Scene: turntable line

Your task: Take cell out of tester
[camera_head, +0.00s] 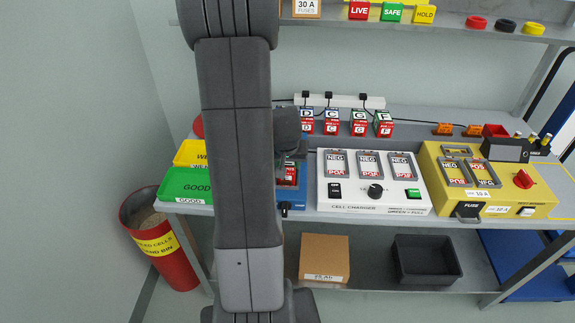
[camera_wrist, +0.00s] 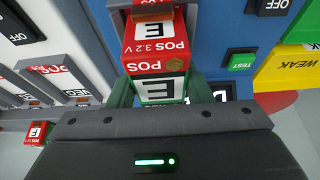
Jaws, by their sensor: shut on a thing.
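Cell E, red and white with "POS 3.2 V" printed on it (camera_wrist: 155,52), is between the green-padded fingers of my gripper (camera_wrist: 160,92) in the wrist view. My gripper is shut on it. The blue tester (camera_wrist: 230,30), with a green TEST switch, lies beyond and beside the cell. The cell is at the tester's grey bay; I cannot tell whether it is still seated or lifted. In the head view my arm hides most of the tester (camera_head: 290,200), and a little red of the cell (camera_head: 291,172) shows below my gripper (camera_head: 286,160).
The white cell charger (camera_head: 345,205) stands close right of the tester, its bays empty. Green GOOD (camera_head: 185,187) and yellow WEAK (camera_head: 190,152) trays are at the left. Several cells (camera_head: 331,122) stand behind. A yellow fuse unit (camera_head: 500,195) is farther right; a red bin (camera_head: 165,250) stands on the floor.

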